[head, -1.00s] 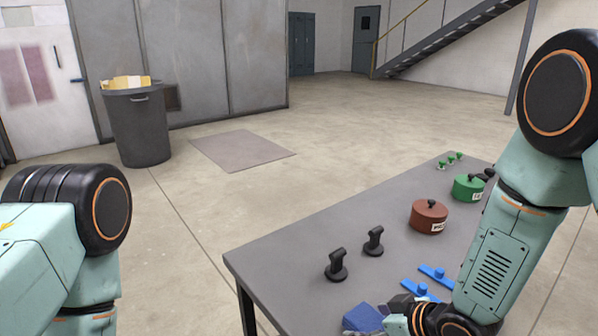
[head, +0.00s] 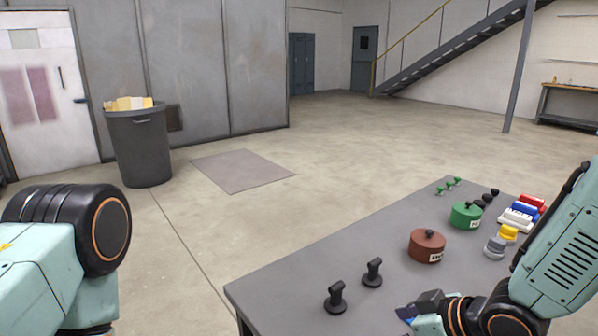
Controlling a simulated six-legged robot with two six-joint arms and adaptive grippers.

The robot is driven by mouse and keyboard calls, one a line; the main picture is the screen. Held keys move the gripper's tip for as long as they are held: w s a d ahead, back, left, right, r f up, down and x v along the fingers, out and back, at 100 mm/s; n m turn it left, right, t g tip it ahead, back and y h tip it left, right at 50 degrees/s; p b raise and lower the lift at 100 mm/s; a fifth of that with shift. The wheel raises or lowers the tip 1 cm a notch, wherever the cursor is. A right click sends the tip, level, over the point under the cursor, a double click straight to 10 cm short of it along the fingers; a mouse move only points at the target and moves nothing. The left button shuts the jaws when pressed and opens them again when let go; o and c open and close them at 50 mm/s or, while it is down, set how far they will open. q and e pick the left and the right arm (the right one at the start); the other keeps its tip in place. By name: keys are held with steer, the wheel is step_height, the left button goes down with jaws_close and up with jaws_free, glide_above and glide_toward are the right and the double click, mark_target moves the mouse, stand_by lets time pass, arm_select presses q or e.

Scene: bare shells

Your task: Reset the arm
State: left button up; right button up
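My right arm comes in from the right, over the near right part of the grey table (head: 300,273). Its black gripper (head: 418,306) is at the bottom of the head view, seen partly from behind. A small dark blue patch shows at its tip; I cannot tell whether this is a finger or a held thing. The opening between the fingers is not clear. My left arm is bent at the lower left, and its gripper is out of the frame.
Two black upright handles (head: 336,297) (head: 372,272) stand near the table's left edge. A bin (head: 138,148) stands on open floor.

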steer(key=shift+s+d+r+n+g+y, duration=0.15)
steer(key=shift+s+d+r+n, duration=0.2)
steer(key=shift+s, duration=0.3)
steer(key=shift+s+d+r+n+g+y, duration=0.2)
steer(key=shift+s+d+n, duration=0.1)
steer(key=shift+s, duration=0.4)
steer(key=shift+s+d+r+n+g+y, duration=0.15)
steer(key=shift+s+d+r+n, duration=0.15)
steer(key=shift+s, duration=0.35)
steer(key=shift+a+f, duration=0.1)
